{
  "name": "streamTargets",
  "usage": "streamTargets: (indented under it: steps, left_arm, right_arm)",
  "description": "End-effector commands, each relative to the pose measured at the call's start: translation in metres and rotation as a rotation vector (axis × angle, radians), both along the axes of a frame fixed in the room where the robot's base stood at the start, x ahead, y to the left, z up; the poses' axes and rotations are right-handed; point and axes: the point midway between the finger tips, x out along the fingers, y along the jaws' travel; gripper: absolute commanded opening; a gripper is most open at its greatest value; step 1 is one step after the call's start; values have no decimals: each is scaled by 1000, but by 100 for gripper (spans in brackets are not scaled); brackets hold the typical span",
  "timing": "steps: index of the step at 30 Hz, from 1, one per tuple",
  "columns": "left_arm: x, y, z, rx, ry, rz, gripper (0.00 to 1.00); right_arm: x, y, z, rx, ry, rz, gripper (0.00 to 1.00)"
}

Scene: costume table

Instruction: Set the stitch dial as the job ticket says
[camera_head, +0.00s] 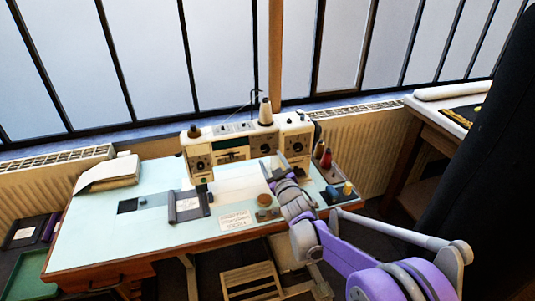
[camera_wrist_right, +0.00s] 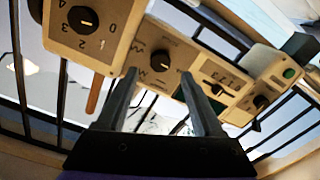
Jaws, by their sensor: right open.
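The cream sewing machine (camera_head: 232,146) stands at the back of the pale blue table. In the right wrist view, tilted and nearly upside down, a black dial (camera_wrist_right: 160,60) ringed by zigzag stitch marks shows between my right fingers. A second black dial (camera_wrist_right: 83,19) with numerals from 0 to 4 is at upper left. Their exact settings are too small to read surely. My right gripper (camera_wrist_right: 158,76) is open and empty, in front of the machine; contact with the dial cannot be told. A printed card (camera_head: 235,220) lies at the table's front; its text is unreadable. My left gripper is out of view.
A slider panel (camera_wrist_right: 217,89) and another dial (camera_wrist_right: 262,101) are on the machine's front. A grey holder (camera_head: 188,206), a brown round piece (camera_head: 264,200) and folded cloth (camera_head: 108,173) lie on the table. Thread spools (camera_head: 323,155) stand at right. The table's front left is clear.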

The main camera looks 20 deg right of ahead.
Motion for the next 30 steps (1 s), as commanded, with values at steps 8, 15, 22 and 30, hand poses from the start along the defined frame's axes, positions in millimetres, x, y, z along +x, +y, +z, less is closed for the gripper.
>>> streamTargets:
  steps: [8, 15, 22, 30]
  left_arm:
    - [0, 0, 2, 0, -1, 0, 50]
    - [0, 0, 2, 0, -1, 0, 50]
    - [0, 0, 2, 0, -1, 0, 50]
    - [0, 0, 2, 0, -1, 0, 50]
  right_arm:
    - [37, 1, 0, 0, 1, 0, 68]
    - [42, 2, 0, 1, 1, 0, 68]
    - [42, 2, 0, 1, 1, 0, 50]
    - [42, 2, 0, 0, 1, 0, 2]
